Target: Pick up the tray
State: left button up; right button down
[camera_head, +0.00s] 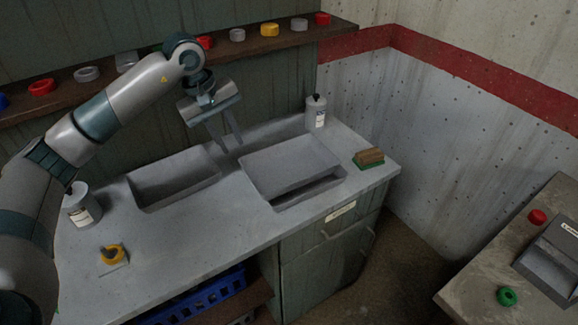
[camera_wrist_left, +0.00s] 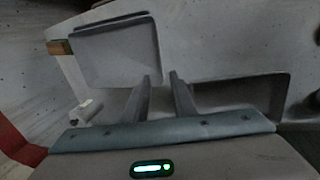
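A shallow grey tray (camera_head: 290,165) sits at the right part of the worktop, and it also shows at upper left in the wrist view (camera_wrist_left: 118,52). A dark opening shows along its front side in the head view. A second grey rectangular basin or tray (camera_head: 172,184) lies to the left; its dark inside shows in the left wrist view (camera_wrist_left: 245,92). My left gripper (camera_head: 230,147) hangs above the back of the worktop, between the two. Its fingers (camera_wrist_left: 161,77) are apart with nothing between them. My right gripper is not in view.
A shelf (camera_head: 265,42) with coloured pieces runs behind my left arm.

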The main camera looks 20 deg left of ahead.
pick_arm(q)
jog(key=p+x, duration=0.2)
jog(key=x, duration=0.6)
jog(key=shift+p, duration=0.4)
jog(key=p+x, duration=0.3)
jog(key=x, duration=0.1)
jog(key=shift+s, duration=0.2)
jog(key=shift+w+f+p, duration=0.1)
jog(key=shift+f+p, duration=0.2)
jog(key=shift+f, duration=0.35)
grip_shut()
